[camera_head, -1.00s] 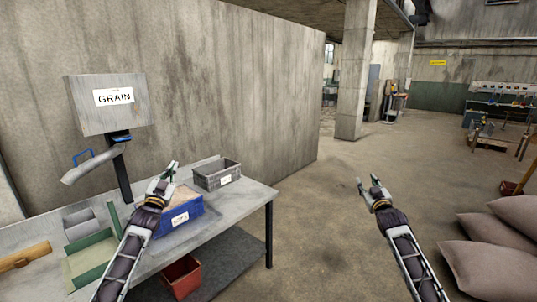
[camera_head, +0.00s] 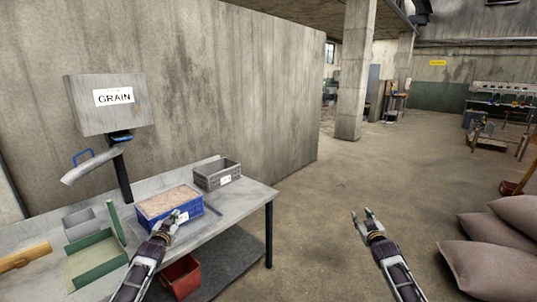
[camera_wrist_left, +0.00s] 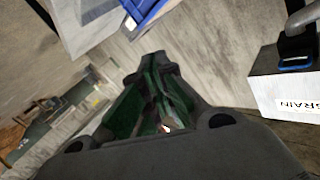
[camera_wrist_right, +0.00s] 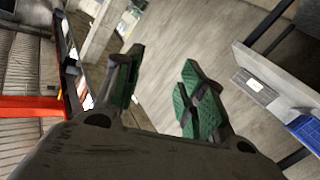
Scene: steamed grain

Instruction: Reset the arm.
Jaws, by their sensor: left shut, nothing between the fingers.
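My left gripper (camera_head: 177,217) is in front of the blue crate in the head view. Its green-padded fingers show closed and empty in the left wrist view (camera_wrist_left: 158,75). My right gripper (camera_head: 364,217) is over open floor to the right of the table. Its green fingers stand apart with nothing between them in the right wrist view (camera_wrist_right: 160,75). The blue crate (camera_head: 190,221) is full of grain and sits on the metal table (camera_head: 232,207). The left gripper hides part of its front.
A grey crate (camera_head: 217,174) stands behind the blue one. A grain dispenser (camera_head: 110,105) is at the wall. A green scoop-like tray (camera_head: 97,262) and a wooden roller (camera_head: 25,256) lie at left. A red bin (camera_head: 182,275) is under the table. Sacks (camera_head: 490,265) lie at right. The middle floor is clear.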

